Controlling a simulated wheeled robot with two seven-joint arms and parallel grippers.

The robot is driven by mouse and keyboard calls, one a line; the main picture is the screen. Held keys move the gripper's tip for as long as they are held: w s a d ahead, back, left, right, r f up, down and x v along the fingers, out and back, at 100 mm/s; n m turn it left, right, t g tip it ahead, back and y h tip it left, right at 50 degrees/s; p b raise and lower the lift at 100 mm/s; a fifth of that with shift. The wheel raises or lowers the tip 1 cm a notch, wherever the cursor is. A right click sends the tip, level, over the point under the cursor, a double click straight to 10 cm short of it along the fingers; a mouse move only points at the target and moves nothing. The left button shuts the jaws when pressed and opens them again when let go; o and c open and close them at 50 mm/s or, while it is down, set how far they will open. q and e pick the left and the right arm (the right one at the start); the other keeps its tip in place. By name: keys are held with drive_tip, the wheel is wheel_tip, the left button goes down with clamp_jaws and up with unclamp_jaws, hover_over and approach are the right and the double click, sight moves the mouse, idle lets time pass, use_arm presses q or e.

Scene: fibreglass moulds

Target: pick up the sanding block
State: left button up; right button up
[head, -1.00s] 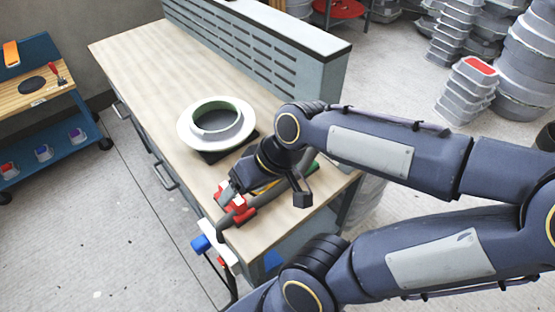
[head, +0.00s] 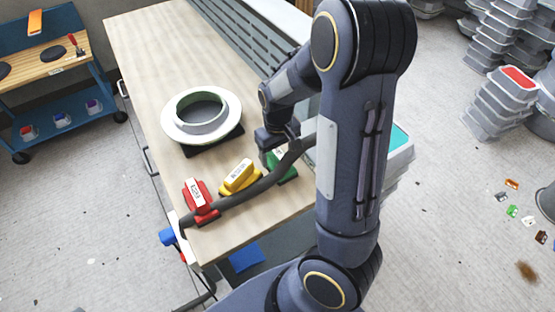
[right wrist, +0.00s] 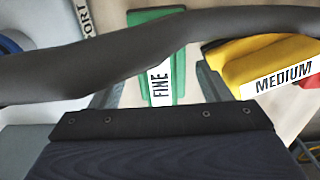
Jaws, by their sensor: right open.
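Three sanding blocks lie in a row on the wooden bench top: a red one (head: 196,188), a yellow one (head: 238,178) and a green one (head: 286,172). In the right wrist view the green block (right wrist: 140,95) reads "FINE" and the yellow block (right wrist: 262,60) reads "MEDIUM". My right gripper (head: 268,158) is open, at the green block; in the right wrist view its fingers (right wrist: 158,88) show on either side of that block. A dark hose (right wrist: 200,28) crosses the wrist view and hides part of the green block. My left gripper is out of view.
A white ring-shaped mould (head: 178,128) sits on a dark pad behind the blocks. The grey hose (head: 242,195) runs over the bench near the blocks. A slotted grey panel (head: 225,58) lines the bench's far side. The bench's far end is clear.

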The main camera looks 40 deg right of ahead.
sight(278, 152)
wheel_tip(278, 152, down, 3)
drive_tip(key=shift+f, duration=0.2)
drive_tip(key=c, duration=0.8)
drive_tip(key=shift+r, duration=0.1)
drive_tip(key=shift+c, duration=0.2)
wheel_tip(278, 152, up, 10)
drive_tip(key=o, duration=0.5)
drive_tip(key=shift+c, duration=1.6)
